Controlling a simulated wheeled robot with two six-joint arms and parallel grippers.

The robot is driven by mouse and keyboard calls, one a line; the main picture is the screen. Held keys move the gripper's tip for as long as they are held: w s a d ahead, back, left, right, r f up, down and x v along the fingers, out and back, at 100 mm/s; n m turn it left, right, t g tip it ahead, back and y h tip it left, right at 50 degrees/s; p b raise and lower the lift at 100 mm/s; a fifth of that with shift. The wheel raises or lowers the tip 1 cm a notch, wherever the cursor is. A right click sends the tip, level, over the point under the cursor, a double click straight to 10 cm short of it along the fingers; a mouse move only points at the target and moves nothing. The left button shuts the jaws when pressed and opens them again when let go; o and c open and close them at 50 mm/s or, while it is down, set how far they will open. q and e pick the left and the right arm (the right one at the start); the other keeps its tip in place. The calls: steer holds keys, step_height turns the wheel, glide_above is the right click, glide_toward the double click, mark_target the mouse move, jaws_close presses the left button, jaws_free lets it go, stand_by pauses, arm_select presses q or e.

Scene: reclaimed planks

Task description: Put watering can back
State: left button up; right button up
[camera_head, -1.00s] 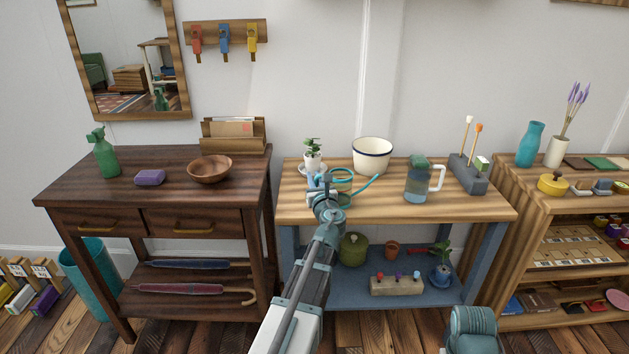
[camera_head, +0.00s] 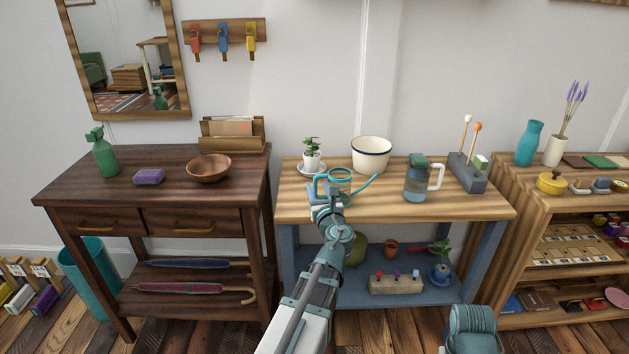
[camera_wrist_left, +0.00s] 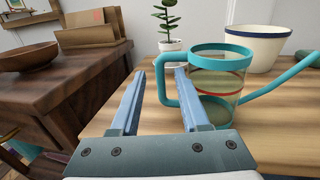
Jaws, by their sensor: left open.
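The watering can (camera_head: 347,187) has a see-through body, a teal rim, a teal handle on its left and a thin teal spout to the right. It stands upright on the light wooden tabletop (camera_head: 440,208), near the front left. It also shows in the left wrist view (camera_wrist_left: 222,78). My left gripper (camera_head: 324,198) is open at the handle side. In the left wrist view my left gripper (camera_wrist_left: 160,72) has the handle's upright part between or just beyond its fingertips; I cannot tell which. The right finger overlaps part of the handle loop. My right gripper is not in view.
A potted plant (camera_head: 312,158) and a cream pot (camera_head: 371,155) stand behind the can. A jug (camera_head: 417,182) and a grey holder (camera_head: 467,175) stand to the right. A dark table (camera_head: 110,193) with a wooden bowl (camera_head: 209,168) is on the left.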

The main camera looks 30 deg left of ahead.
arm_select(q)
steer(key=v, duration=0.5)
steer(key=shift+s+d, duration=0.2)
steer(key=s+d+f+n+g+h, duration=0.2)
steer(key=s+d+f+n+g, duration=0.1)
steer(key=d+f+n, duration=0.4)
steer(key=s+d+f+n+g+h, duration=0.25)
steer(key=d+f+n+g, duration=0.2)
steer(key=f+n, duration=0.3)
steer(key=s+d+f+n+g+h, duration=0.3)
steer(key=s+d+n, duration=0.1)
steer(key=s+d, duration=0.3)
steer(key=s+d+f+n+g+h, duration=0.3)
steer(key=s+d, duration=0.4)
steer(key=d, duration=0.5)
steer(key=shift+d+f+n, duration=0.2)
steer(key=shift+f+n, duration=0.45)
steer(key=shift+n, duration=0.4)
